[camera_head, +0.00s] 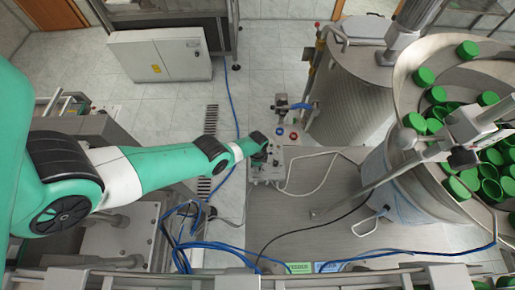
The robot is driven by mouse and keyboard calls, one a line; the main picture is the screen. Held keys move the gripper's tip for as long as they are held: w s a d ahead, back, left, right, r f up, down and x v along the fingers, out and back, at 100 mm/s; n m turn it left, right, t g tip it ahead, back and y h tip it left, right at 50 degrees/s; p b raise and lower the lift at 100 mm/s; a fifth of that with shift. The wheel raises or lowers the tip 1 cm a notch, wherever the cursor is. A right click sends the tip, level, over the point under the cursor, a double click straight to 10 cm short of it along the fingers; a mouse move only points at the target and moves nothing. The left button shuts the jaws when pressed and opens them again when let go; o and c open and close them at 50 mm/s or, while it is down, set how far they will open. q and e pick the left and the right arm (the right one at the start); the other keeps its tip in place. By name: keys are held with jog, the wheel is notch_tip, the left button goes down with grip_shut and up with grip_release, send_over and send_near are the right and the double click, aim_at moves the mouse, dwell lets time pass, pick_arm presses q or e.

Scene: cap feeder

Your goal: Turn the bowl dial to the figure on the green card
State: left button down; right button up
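My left arm reaches in from the left, and its gripper end (258,150) is at the left side of a small grey control box (274,170). The fingers are too small and covered to tell whether they are open or shut, or whether they touch a dial. A blue button (280,131) and a red button (294,135) show on the box top. I cannot make out the bowl dial or its figures. A green card (299,267) lies at the front edge of the metal table; its print is too small to read. My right gripper is not in view.
A blue card (328,267) lies beside the green card. A feeder bowl (408,95) with many green caps (467,50) stands at the right. A metal drum (352,92) stands behind. Blue cables (215,246) and a white cable (318,157) run around the box.

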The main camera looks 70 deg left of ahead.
pick_arm(q)
jog(key=shift+f, duration=0.1)
dwell(0.4)
jog(key=c, duration=0.6)
grip_release()
notch_tip(320, 180, up, 12)
jog(key=p, duration=1.1)
jog(key=shift+p, duration=0.35)
jog(key=shift+f, duration=0.15)
